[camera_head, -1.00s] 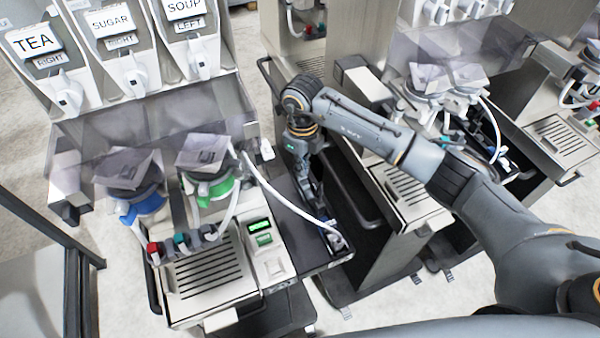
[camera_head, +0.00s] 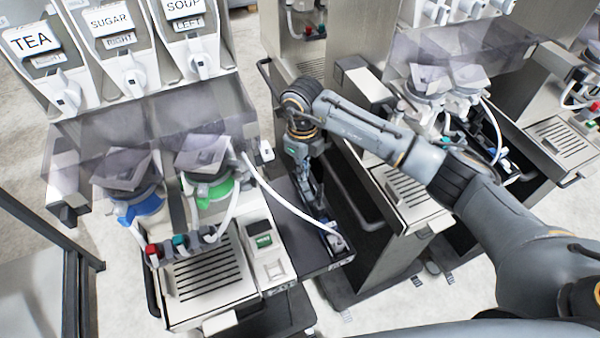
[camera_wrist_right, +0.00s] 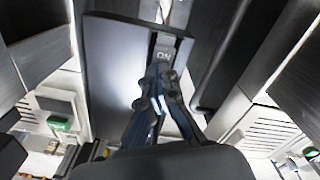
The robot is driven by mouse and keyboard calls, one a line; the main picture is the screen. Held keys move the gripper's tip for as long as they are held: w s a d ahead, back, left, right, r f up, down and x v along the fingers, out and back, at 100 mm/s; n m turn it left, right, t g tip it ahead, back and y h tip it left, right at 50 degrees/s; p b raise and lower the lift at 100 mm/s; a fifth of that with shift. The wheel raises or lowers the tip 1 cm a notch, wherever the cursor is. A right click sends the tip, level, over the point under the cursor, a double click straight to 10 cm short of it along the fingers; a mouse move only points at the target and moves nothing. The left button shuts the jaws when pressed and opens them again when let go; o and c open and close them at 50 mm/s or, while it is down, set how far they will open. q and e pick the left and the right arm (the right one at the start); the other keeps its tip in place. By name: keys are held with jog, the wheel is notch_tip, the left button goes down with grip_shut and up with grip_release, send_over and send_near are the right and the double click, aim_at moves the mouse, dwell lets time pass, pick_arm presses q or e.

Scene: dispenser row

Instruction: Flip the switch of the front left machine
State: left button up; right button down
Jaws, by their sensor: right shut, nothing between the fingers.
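The front left machine (camera_head: 205,270) stands at the left in the head view. A dark side tray (camera_head: 285,200) runs along its right side. In the right wrist view a small dark switch plate marked "ON" (camera_wrist_right: 163,55) sits on this tray, just beyond my fingertips. My right gripper (camera_head: 319,212) is shut and empty, low over the tray's front part; it also shows in the wrist view (camera_wrist_right: 158,78). The fingers hide part of the switch, so I cannot tell its position or whether they touch it. My left gripper is not in view.
A white tube (camera_head: 290,205) arches over the tray to its front end. Canisters labelled tea, sugar and soup (camera_head: 125,50) stand behind. Another machine (camera_head: 400,190) is close on the right, with my right arm above it. A dark-framed stand (camera_head: 45,260) is at the far left.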

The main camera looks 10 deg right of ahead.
jog(key=shift+r+p, duration=1.5)
jog(key=shift+r, duration=1.75)
jog(key=shift+f, duration=0.1)
